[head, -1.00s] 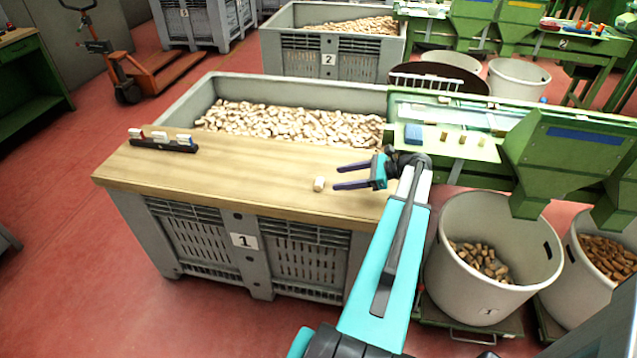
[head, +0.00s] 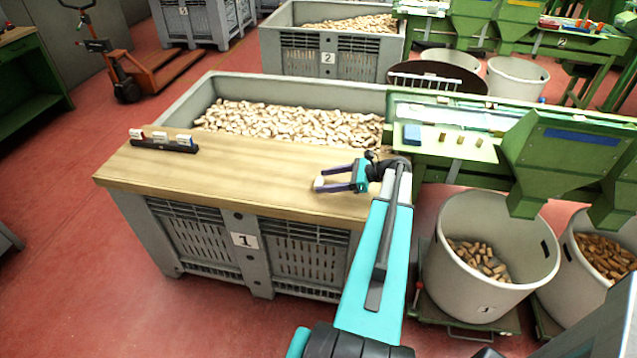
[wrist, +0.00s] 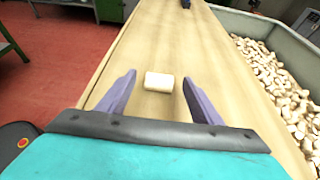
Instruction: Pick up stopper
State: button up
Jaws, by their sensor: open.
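A pale cork stopper (head: 319,183) lies on the wooden board (head: 230,188) across the front of the grey bin. In the wrist view the stopper (wrist: 160,81) lies on its side, near the tips of my two purple fingers. My gripper (head: 320,183) is open around it in the head view, with one finger on either side. In the wrist view my gripper (wrist: 158,84) shows a gap between each finger and the stopper. The far finger and part of the stopper overlap in the head view, so exact contact cannot be told there.
The grey bin (head: 205,94) behind the board holds many corks. A dark rack with small blocks (head: 164,146) stands at the board's left. A green machine table (head: 450,150) with a blue block (head: 412,134) stands to the right. The board's middle is clear.

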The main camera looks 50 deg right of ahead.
aim_at(319, 181)
jog(key=shift+p+x, duration=0.4)
jog(key=shift+x, duration=1.15)
jog(key=c, duration=1.1)
jog(key=shift+r, duration=0.1)
jog(key=shift+r, duration=0.15)
jog(key=shift+r+b, duration=0.7)
jog(key=shift+r, duration=0.5)
jog(key=s+b, duration=0.1)
jog(key=s, duration=0.4)
jog(key=s+r+b, duration=0.1)
jog(key=s, duration=0.4)
jog(key=s+r+b, duration=0.1)
jog(key=s+b, duration=0.1)
jog(key=s, duration=0.4)
jog(key=shift+d+r, duration=0.15)
